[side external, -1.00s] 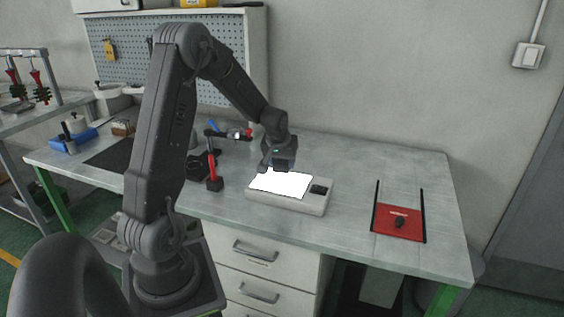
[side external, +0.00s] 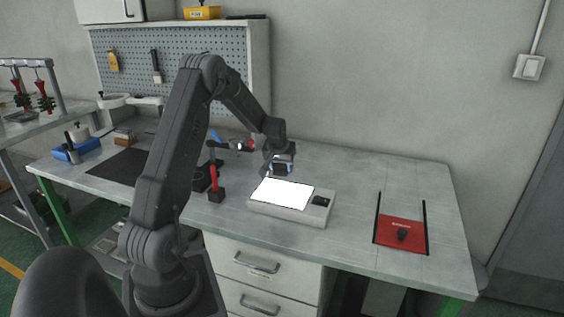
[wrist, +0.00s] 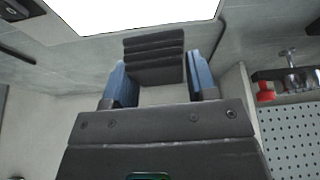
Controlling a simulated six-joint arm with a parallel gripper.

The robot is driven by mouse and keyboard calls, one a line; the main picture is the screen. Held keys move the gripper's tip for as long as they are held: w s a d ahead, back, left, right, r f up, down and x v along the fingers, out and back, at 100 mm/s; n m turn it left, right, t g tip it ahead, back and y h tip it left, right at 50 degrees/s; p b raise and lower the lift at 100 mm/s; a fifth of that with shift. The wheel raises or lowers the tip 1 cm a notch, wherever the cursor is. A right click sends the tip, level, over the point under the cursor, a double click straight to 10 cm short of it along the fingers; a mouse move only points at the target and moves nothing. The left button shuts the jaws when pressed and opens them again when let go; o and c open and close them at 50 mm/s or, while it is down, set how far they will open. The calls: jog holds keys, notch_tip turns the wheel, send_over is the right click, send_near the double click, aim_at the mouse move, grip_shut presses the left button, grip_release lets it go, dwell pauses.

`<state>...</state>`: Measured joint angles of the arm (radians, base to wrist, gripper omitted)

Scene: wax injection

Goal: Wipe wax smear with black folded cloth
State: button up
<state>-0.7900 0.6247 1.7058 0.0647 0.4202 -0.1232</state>
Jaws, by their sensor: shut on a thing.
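My gripper (side external: 281,168) is at the back edge of a lit white panel (side external: 284,193) in the side view. In the wrist view my gripper (wrist: 157,84) has its blue-padded fingers on either side of the black folded cloth (wrist: 155,58), shut on it. The cloth's several dark layers stick out beyond the fingertips. The panel (wrist: 130,12) shows at the top of the wrist view, glaring white. I cannot tell whether the cloth touches it. No wax smear can be made out.
The panel sits in a pale box (side external: 262,208) on the grey bench. A clamp with a red handle (side external: 214,180) stands close left of it. A red pad (side external: 386,232) between black rails lies to the right. Bench between box and pad is clear.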

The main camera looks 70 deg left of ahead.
aim_at(285, 199)
notch_tip(285, 199, down, 5)
jog(key=shift+f, duration=0.1)
jog(key=shift+s+d+f, duration=0.2)
jog(key=shift+s+d, duration=2.55)
jog(key=shift+d, duration=0.15)
jog(key=shift+w+d, duration=0.55)
jog(key=shift+w, duration=0.1)
jog(key=shift+w+a, duration=2.65)
jog(key=shift+a, duration=0.05)
jog(key=shift+w+d, duration=0.1)
jog(key=shift+w, duration=0.2)
jog(key=shift+w+d, duration=0.5)
jog(key=shift+d, duration=0.05)
jog(key=shift+s+d, duration=2.65)
jog(key=shift+s, duration=0.15)
notch_tip(285, 199, up, 8)
